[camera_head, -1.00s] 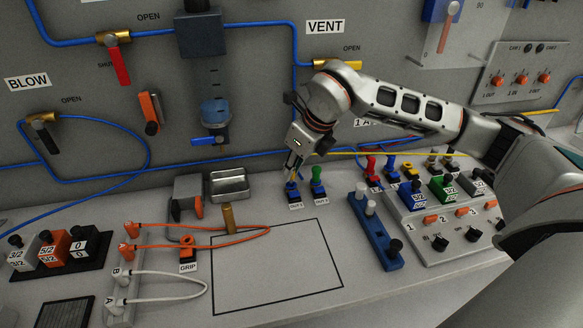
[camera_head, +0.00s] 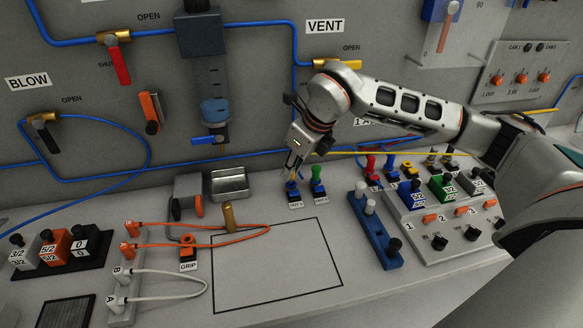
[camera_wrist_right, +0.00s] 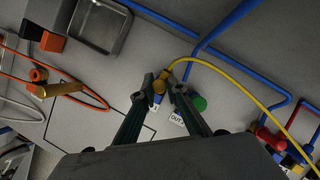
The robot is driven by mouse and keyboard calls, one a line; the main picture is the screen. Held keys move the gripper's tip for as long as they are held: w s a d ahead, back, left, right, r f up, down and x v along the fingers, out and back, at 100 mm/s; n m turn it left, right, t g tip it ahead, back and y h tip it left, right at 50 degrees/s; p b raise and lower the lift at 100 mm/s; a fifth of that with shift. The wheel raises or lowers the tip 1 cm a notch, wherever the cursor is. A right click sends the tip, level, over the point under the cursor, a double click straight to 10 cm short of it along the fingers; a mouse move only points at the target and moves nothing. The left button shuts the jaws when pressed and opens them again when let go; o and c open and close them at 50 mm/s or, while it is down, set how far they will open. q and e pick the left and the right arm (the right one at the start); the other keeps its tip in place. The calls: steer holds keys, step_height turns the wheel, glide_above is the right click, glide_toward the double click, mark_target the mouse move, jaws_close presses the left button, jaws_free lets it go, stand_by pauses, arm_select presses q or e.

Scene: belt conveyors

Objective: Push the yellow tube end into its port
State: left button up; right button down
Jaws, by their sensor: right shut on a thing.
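My right gripper (camera_head: 293,172) is over the blue port (camera_head: 292,188) on the bench. In the right wrist view its fingertips (camera_wrist_right: 168,88) are closed around the yellow tube end (camera_wrist_right: 163,77). The yellow tube (camera_wrist_right: 232,70) arcs away to the right from there. The blue port also shows between the fingers (camera_wrist_right: 157,99), just by the tube end. I cannot tell whether the end is seated in the port or just above it. My left gripper is not in view.
A green port (camera_head: 317,183) stands close to the right of the blue one. A metal tray (camera_head: 229,184) and a brass cylinder (camera_head: 228,217) are to the left. A blue valve block (camera_head: 376,236) lies to the right.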

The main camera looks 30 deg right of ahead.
mark_target(294, 177)
steer(key=shift+f, duration=0.4)
stand_by(0.6)
steer(key=shift+f+b, duration=0.35)
steer(key=shift+f, duration=0.35)
stand_by(1.4)
steer(key=shift+s+f, duration=0.25)
steer(key=shift+f, duration=0.25)
stand_by(0.6)
steer(key=c, duration=2)
jaws_free()
steer(key=shift+o, duration=0.2)
steer(key=shift+f, duration=0.1)
steer(key=shift+w, duration=0.1)
steer(key=o, duration=0.7)
steer(key=shift+w+r, duration=0.1)
steer(key=shift+r, duration=0.15)
